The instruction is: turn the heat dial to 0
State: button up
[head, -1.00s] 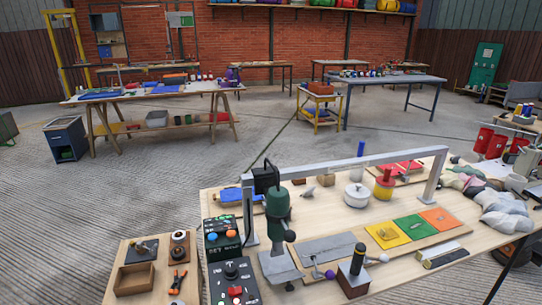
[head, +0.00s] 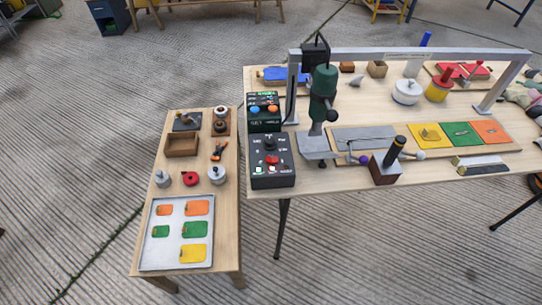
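A black control box (head: 272,172) stands at the left front corner of the large wooden table. On its top are a round black dial (head: 270,145), small white markings around it, a red knob (head: 272,160) and small lit switches. Which marking the dial points at is too small to read. Behind it is a second box (head: 264,118) with a green display and blue and orange knobs; its lettering is too small to read fully. I cannot tell for sure which one carries the heat dial. My gripper is not in view.
A green upright tool (head: 322,92) on a grey stand is right of the boxes, under a grey frame (head: 410,53). A lower side table (head: 145,205) with a white tray (head: 151,245) stands left. Concrete floor (head: 70,150) is open on the left and front.

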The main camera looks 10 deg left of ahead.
aim_at(269, 143)
jog(key=k+j, duration=0.1)
jog(key=j, duration=0.35)
jog(key=k+j, duration=0.1)
jog(key=j, duration=0.3)
jog(key=k+j, duration=0.1)
jog(key=j, duration=0.35)
jog(key=k+j, duration=0.1)
jog(key=j, duration=0.35)
